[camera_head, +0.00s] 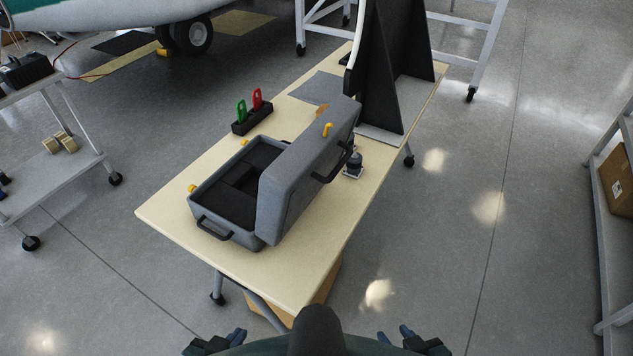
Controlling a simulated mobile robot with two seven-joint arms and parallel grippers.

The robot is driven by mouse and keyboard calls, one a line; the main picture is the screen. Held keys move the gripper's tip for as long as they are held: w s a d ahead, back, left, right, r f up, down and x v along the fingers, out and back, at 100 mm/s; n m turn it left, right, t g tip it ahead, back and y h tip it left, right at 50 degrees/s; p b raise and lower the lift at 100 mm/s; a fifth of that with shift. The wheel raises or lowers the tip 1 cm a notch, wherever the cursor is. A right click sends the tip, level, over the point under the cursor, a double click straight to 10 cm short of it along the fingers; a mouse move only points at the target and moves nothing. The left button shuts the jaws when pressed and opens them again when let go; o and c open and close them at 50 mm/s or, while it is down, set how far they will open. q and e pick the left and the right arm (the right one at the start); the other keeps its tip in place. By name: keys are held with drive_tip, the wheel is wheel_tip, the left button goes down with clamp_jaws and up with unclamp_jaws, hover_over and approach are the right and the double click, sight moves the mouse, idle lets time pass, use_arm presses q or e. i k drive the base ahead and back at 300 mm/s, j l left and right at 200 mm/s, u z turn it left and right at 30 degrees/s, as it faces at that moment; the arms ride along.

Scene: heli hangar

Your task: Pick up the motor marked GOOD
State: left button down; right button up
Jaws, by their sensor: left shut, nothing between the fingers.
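A small dark cylindrical object on a pale base (354,163), possibly a motor, stands on the table right of the open grey case. The case lid and handle partly hide it, and I cannot read any GOOD mark. A black holder (252,121) carries a green tag (241,111) and a red tag (257,98) at the table's left edge. My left gripper (238,334) is shut and empty at the bottom edge, short of the table. My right gripper (407,332) is at the bottom edge, right of the table, its jaw state unclear.
The grey case (226,233) with dark foam inside fills the middle of the wooden table (160,213); its lid (300,190) stands up on the right. Black upright panels (380,75) stand at the far end. The table's near end is clear. A cart stands left, shelving right.

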sight(353, 168)
drive_tip(key=l+u, duration=0.15)
drive_tip(key=u, duration=0.7)
drive_tip(key=l+u, duration=0.4)
drive_tip(key=k+l+u, duration=0.15)
drive_tip(key=l+u, duration=0.25)
drive_tip(key=l, duration=0.2)
